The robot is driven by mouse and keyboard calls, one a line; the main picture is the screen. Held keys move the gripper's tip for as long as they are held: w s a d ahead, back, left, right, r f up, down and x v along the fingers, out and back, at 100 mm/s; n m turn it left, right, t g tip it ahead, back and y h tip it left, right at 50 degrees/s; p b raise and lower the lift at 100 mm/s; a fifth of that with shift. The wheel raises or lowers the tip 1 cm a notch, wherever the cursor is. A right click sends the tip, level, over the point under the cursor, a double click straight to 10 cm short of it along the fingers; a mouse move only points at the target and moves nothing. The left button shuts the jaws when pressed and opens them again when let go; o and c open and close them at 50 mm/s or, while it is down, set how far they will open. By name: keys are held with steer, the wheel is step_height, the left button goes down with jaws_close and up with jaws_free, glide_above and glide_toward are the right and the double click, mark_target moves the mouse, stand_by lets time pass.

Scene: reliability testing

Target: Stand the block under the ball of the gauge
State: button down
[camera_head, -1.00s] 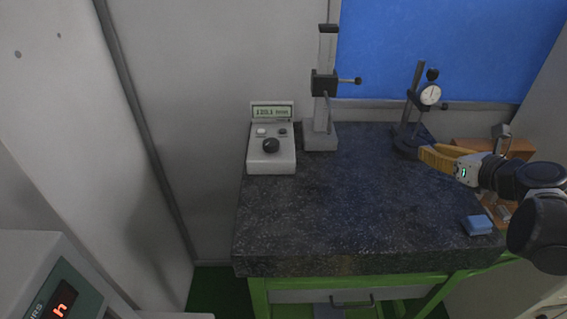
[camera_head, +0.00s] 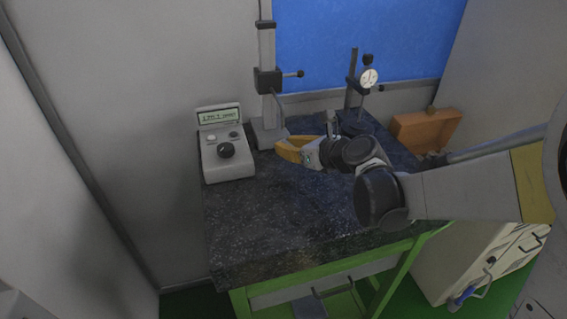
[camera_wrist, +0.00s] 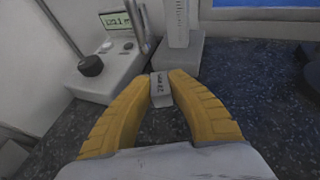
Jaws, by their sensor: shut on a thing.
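My gripper (camera_wrist: 161,92) has yellow fingers and is shut on a small grey block (camera_wrist: 160,88) with dark markings, held between the fingertips in the wrist view. In the head view my gripper (camera_head: 279,149) is over the dark granite plate, close to the foot of the height gauge. The gauge (camera_head: 267,85) is a tall grey column on a grey base, with a dark clamp and a thin stem. Its base also shows in the wrist view (camera_wrist: 180,55), just beyond the block. The ball is too small to make out. The block is hidden in the head view.
A grey readout box (camera_head: 228,160) with a black knob stands left of the gauge. A dial indicator stand (camera_head: 353,90) is at the back right, and an orange-brown wooden box (camera_head: 427,130) lies at the right. The front left of the granite plate (camera_head: 260,225) is clear.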

mark_target(284, 167)
steer(key=shift+s+a+f, duration=0.1)
steer(key=shift+a+f, duration=0.3)
steer(key=shift+f, duration=0.05)
steer(key=shift+f+b, duration=0.8)
steer(key=shift+f, duration=0.95)
steer(key=shift+f, duration=0.15)
steer(key=c, duration=1.4)
jaws_free()
